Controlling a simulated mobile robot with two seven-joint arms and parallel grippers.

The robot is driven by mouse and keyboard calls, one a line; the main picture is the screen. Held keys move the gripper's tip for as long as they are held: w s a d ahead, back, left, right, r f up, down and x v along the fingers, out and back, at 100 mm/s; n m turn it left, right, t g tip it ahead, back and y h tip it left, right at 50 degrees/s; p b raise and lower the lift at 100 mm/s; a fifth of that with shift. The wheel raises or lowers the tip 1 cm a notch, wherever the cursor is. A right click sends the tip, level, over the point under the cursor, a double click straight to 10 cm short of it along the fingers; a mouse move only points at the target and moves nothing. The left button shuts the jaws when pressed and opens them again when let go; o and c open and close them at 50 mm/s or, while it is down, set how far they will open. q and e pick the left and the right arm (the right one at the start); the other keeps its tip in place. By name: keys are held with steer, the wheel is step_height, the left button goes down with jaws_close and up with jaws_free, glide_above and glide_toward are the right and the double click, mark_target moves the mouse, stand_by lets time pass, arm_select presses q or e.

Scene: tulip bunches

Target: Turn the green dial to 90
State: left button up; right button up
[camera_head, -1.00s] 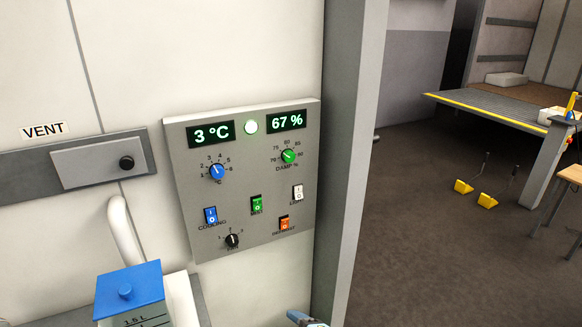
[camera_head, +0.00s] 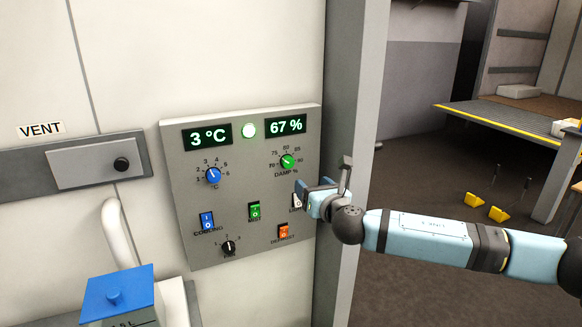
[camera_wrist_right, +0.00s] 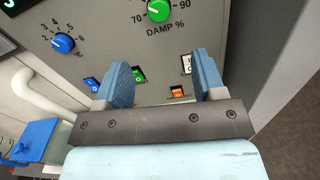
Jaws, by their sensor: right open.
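The green dial (camera_head: 288,161) sits on the right half of a grey wall panel, above the label DAMP %. Its scale runs from 70 at left to 90 at right; its white mark seems to point to the upper left. The display (camera_head: 286,125) above reads 67 %. In the right wrist view the dial (camera_wrist_right: 159,10) is at the top edge, beyond the fingertips. My right gripper (camera_head: 322,183) is open and empty, in front of the panel's right edge, below and right of the dial. It also shows in the wrist view (camera_wrist_right: 162,75). My left gripper is not in view.
The panel (camera_head: 190,255) also holds a blue dial (camera_head: 213,175), a black dial (camera_head: 229,248), and blue (camera_head: 206,221), green (camera_head: 254,211) and orange (camera_head: 283,232) switches. A white switch is partly hidden by my gripper. A grey post (camera_head: 350,110) stands right of the panel.

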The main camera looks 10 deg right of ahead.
mark_target(289, 164)
steer(key=w+a, duration=0.1)
steer(key=w, duration=0.3)
steer(key=w+p, duration=0.1)
steer(key=w, duration=0.3)
steer(key=w+a, duration=0.1)
steer(key=w, duration=0.4)
steer(key=shift+a, duration=0.35)
steer(key=c, duration=0.9)
